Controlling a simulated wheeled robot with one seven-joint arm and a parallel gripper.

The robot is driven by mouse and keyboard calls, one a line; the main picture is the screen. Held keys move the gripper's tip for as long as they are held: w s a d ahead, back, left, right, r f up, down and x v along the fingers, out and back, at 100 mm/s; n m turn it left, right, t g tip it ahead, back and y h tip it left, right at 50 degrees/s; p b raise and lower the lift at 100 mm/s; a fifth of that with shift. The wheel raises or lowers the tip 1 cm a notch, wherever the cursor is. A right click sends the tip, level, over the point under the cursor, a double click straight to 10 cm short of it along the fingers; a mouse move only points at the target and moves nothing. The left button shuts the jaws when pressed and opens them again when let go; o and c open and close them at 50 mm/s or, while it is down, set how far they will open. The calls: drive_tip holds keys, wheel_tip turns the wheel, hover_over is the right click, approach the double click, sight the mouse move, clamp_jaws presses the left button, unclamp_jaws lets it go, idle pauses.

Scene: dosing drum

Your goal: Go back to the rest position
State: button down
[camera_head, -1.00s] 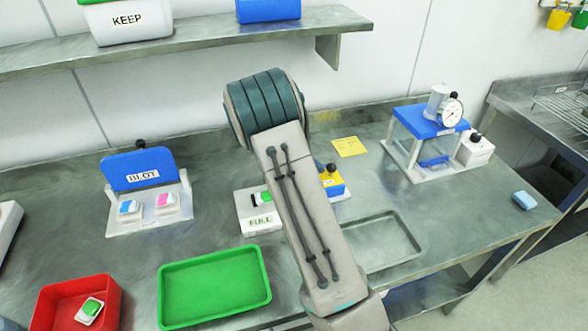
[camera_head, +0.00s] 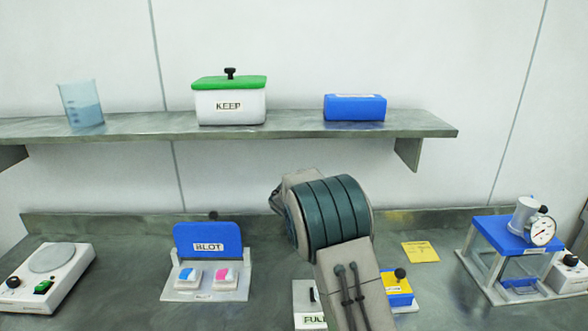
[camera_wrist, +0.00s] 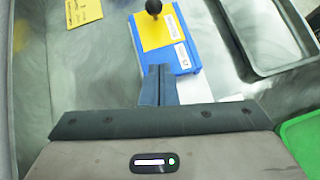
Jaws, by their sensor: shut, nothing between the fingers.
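My gripper (camera_wrist: 157,85) shows in the wrist view with its two dark fingers together and nothing between them. It hangs over the bench, in front of a blue block with a yellow top and a black knob (camera_wrist: 157,32). That block also shows in the head view (camera_head: 398,287), just right of my forearm. In the head view my arm rises from the bottom edge and hides my gripper. A white holder marked FULL (camera_head: 307,304) stands just left of the arm, partly hidden by it.
The BLOT stand (camera_head: 207,242) and a hotplate (camera_head: 45,277) stand to the left. A gauge press with a blue top (camera_head: 503,238) stands right. A yellow note (camera_head: 420,252) lies behind. The shelf (camera_head: 290,126) holds a beaker, KEEP box and blue box. A green tray (camera_wrist: 305,140) shows at the right.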

drive_tip(key=s+r+m+t+y, duration=0.1)
drive_tip(key=s+r+m+y, duration=0.25)
drive_tip(key=s, duration=0.35)
drive_tip(key=s+r+m+t+y, duration=0.15)
drive_tip(key=s+r+m, duration=0.25)
drive_tip(key=s, duration=0.4)
drive_tip(key=s+a+m+t+y, duration=0.3)
drive_tip(key=s+m, duration=0.4)
drive_tip(key=s, duration=0.7)
drive_tip(key=shift+s+a+y, duration=0.35)
drive_tip(key=shift+s+y, duration=0.05)
drive_tip(key=shift+y, duration=0.3)
